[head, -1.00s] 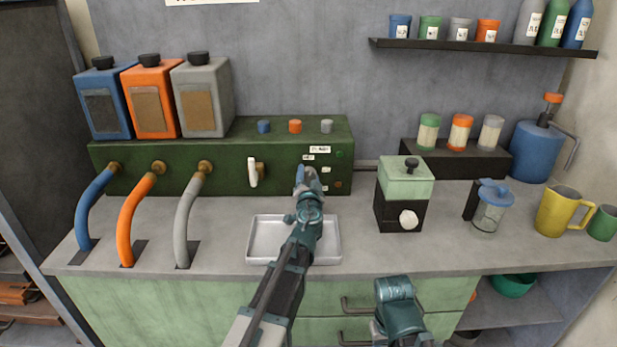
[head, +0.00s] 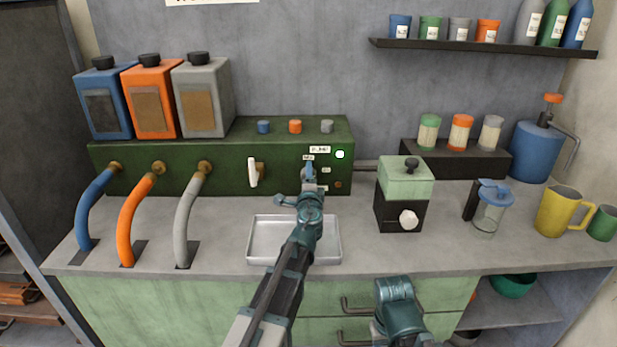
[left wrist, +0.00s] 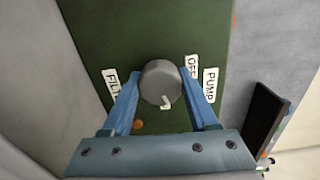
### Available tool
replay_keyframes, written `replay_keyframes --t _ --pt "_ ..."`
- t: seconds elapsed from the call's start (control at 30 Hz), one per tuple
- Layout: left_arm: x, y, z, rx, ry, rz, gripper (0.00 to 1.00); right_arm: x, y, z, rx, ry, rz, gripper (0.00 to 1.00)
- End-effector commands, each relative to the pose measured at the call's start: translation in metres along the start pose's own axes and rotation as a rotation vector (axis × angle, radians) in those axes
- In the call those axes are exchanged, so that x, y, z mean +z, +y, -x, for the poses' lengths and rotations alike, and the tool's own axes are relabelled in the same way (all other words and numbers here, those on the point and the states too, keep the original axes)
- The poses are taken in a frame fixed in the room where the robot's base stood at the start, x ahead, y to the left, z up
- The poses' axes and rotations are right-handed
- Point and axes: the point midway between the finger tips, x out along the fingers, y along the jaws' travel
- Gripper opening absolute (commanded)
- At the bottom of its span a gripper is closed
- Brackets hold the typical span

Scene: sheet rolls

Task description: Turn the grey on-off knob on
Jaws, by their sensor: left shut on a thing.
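The grey on-off knob (left wrist: 160,80) shows in the left wrist view on the green panel, between the blue fingers of my left gripper (left wrist: 161,90). The gripper is shut on it. The knob's white pointer mark faces the lower edge, by a label mostly hidden behind the knob; an OFF label (left wrist: 191,67) is up to its right. In the head view my left gripper (head: 309,172) reaches the front of the green box (head: 220,165) and hides the knob. A small indicator light (head: 340,154) on the box glows white-green.
A metal tray (head: 258,258) lies on the counter below my left arm. A white lever (head: 253,172) is left of my gripper. A green and black machine (head: 405,190) stands to the right. Three hoses (head: 130,215) run down at left.

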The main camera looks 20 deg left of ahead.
Motion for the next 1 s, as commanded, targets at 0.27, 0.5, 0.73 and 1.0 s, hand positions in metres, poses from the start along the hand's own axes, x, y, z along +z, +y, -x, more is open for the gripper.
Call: replay_keyframes --t 0.27,0.5,0.73,1.0 --pt "-0.0006 0.0004 0.0008 0.0 0.001 -0.2 0.04 0.0 0.0 -0.0003 0.0 0.0 0.0 0.5" --pt "-0.0006 0.0004 0.0009 0.0 0.002 -0.309 0.04 0.0 0.0 -0.0004 0.0 0.0 0.0 0.5" --pt "-0.0006 0.0005 0.0011 0.0 0.002 -0.355 0.04 0.0 0.0 -0.0004 0.0 0.0 0.0 0.5" --pt "-0.0007 0.0005 0.0012 0.0 0.002 -0.366 0.04 0.0 0.0 -0.0005 0.0 0.0 0.0 0.5"
